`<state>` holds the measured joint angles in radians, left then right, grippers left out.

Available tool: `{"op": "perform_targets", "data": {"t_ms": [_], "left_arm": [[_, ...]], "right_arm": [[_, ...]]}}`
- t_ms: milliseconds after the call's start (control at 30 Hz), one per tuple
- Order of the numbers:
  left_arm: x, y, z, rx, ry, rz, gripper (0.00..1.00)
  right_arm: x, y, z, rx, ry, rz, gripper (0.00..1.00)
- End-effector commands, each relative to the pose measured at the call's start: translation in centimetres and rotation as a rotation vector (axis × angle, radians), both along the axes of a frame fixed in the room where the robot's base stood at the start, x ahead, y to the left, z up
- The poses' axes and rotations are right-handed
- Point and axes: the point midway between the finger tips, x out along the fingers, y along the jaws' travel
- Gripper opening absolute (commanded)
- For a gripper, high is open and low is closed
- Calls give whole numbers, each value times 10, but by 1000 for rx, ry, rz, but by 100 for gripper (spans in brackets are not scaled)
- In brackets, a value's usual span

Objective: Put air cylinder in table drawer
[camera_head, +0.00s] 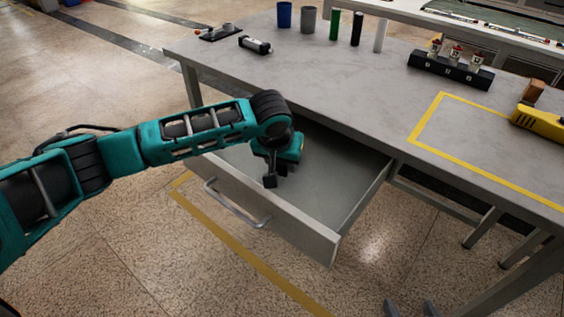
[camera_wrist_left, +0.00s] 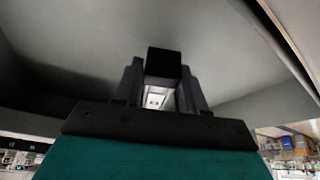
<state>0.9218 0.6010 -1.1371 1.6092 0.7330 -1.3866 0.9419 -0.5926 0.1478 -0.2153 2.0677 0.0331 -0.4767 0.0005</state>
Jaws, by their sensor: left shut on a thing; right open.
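My left gripper (camera_head: 274,172) is inside the open table drawer (camera_head: 325,190), pointing down above its floor near the left side. It is shut on a dark, block-like thing, which shows between the fingers in the left wrist view (camera_wrist_left: 164,62). Most of that thing is hidden, and I cannot tell what it is. A black cylinder with silver ends (camera_head: 255,45), looking like an air cylinder, lies on the tabletop at the back left, apart from the gripper. My right gripper is not in view.
The grey table (camera_head: 330,80) has several upright cylinders along its back, including a blue one (camera_head: 284,14) and a green one (camera_head: 334,24). A black holder (camera_head: 450,70) and a yellow tool (camera_head: 540,120) stand at the right. The drawer's right half is clear.

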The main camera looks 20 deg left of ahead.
Motion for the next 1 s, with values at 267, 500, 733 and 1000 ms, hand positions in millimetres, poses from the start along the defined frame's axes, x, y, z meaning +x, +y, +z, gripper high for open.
{"op": "perform_targets", "data": {"t_ms": [267, 500, 733, 1000], "left_arm": [[0, -1, -1, -2, -2, -1, 0], [0, -1, -8, -3, -1, -1, 0], [0, 0, -11, -1, 0, -1, 47], [0, 0, -11, -1, 0, 0, 66]], "right_arm": [[0, 0, 2, -1, 0, -1, 70], [0, 0, 5, -1, 0, -1, 70], [0, -1, 5, -2, 1, 0, 70], [-1, -2, 5, -7, 0, 3, 70]]}}
